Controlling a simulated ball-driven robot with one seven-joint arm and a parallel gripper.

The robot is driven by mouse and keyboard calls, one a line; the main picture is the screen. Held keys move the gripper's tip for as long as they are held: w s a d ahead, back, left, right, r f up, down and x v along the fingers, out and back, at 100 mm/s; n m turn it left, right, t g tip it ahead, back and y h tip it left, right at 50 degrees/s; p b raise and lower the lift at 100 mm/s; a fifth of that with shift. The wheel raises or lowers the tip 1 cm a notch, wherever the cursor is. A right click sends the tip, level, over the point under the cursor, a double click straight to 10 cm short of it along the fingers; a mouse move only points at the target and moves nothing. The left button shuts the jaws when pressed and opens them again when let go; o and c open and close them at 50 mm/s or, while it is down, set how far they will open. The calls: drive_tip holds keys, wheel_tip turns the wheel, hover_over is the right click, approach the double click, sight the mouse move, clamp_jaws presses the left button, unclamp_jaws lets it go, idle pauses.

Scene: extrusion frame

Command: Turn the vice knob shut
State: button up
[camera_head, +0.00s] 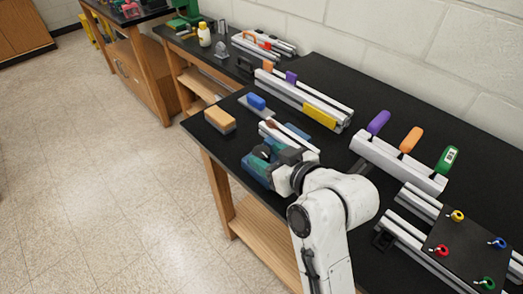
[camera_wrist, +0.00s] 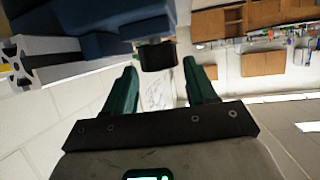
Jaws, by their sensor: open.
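The blue vice (camera_head: 250,169) sits near the table's front edge, partly hidden by my arm; its dark blue body (camera_wrist: 112,22) fills the top of the wrist view. Its black knob (camera_wrist: 158,56) sticks out toward my gripper (camera_wrist: 160,66). My gripper is open, with one green finger on each side of the knob near the tips. Gaps show on both sides, and nothing is gripped. In the head view my gripper (camera_head: 268,156) is over the vice and the knob cannot be made out.
An orange-tan block (camera_head: 220,120) and a blue-handled tool (camera_head: 257,102) lie left of the vice. Aluminium extrusions with a yellow piece (camera_head: 320,115) lie behind. A rack with purple, orange and green handles (camera_head: 400,160) and a black plate with coloured rings (camera_head: 468,250) stand right.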

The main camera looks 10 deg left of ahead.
sight(264, 154)
drive_tip(key=shift+x, duration=1.8)
drive_tip(key=shift+c, duration=0.4)
drive_tip(key=c, duration=0.6)
